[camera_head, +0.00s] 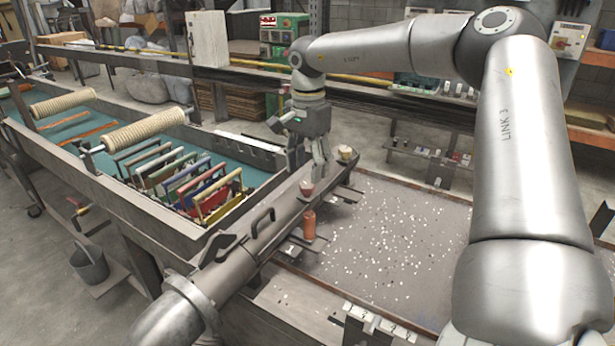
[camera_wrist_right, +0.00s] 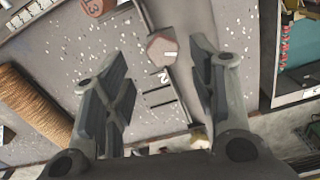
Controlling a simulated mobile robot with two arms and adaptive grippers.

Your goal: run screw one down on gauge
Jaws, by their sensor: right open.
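My right gripper (camera_head: 308,172) points down over a long grey bar, its fingers apart and empty. A reddish knob (camera_head: 306,188) sits just below its fingertips, and a pale knob (camera_head: 347,154) stands farther right. An orange-red cylinder (camera_head: 309,225) stands nearer me. In the right wrist view, the open gripper (camera_wrist_right: 160,97) faces a brownish hexagonal knob (camera_wrist_right: 162,47) with a small white mark, apart from both fingers. A round red knob marked 3 (camera_wrist_right: 97,7) shows at the top. I cannot tell which part is the gauge.
The grey bar (camera_head: 262,238) has black handles. A long trough (camera_head: 115,190) with coloured frames lies left. A speckled tabletop (camera_head: 385,240) lies right of the bar, mostly clear. A shelf with small parts (camera_head: 430,153) stands behind. A bucket (camera_head: 90,265) stands low at left.

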